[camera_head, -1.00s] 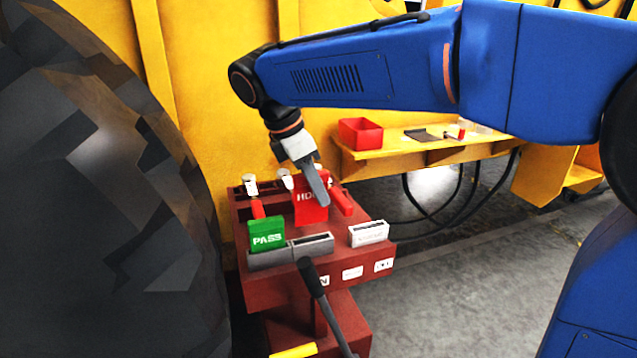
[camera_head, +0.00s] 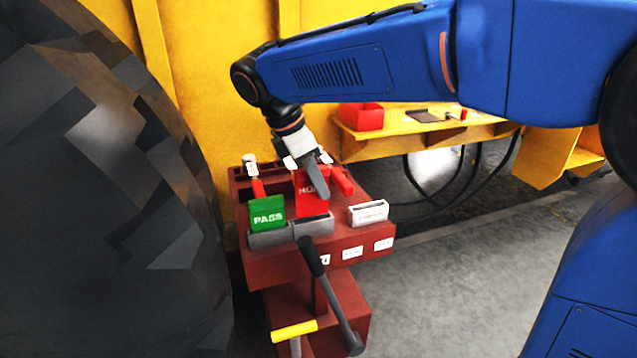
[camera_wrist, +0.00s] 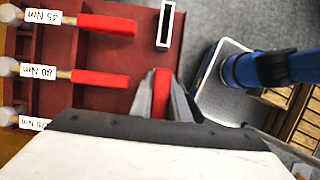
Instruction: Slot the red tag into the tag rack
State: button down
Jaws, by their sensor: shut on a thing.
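The red tag (camera_head: 308,204), with white lettering partly covered by a finger, stands upright in my gripper (camera_head: 322,188). In the wrist view, my gripper (camera_wrist: 163,100) is shut on the tag, whose red edge (camera_wrist: 162,82) shows between the fingers. The grey tag rack (camera_head: 268,239) sits on the front of the dark red stand. A green PASS tag (camera_head: 267,213) stands in its left slot. The red tag's lower edge meets the top of the rack's right half; I cannot tell whether it is inside the slot.
A white slotted block (camera_head: 369,212) sits right of the rack. Red-handled tools (camera_wrist: 100,79) with torque labels lie behind it. A black lever (camera_head: 325,290) rises in front of the stand. A large dark casting (camera_head: 100,180) fills the left. A yellow shelf (camera_head: 420,128) holds a red bin (camera_head: 360,117).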

aim_at(323, 213)
jog(key=shift+f, duration=2.7)
dwell(0.8)
jog(key=c, duration=1.6)
grip_release()
jog(key=shift+w+d+r+v, duration=0.15)
jog(key=shift+d+v, duration=0.2)
jog(key=shift+v, duration=3.65)
jog(key=shift+w+d+r+v, duration=0.15)
jog(key=shift+d+v, duration=0.2)
jog(key=shift+v, duration=3.6)
jog(key=shift+d+r+v, duration=0.15)
jog(key=shift+d+v, duration=0.25)
jog(key=shift+v, duration=3.6)
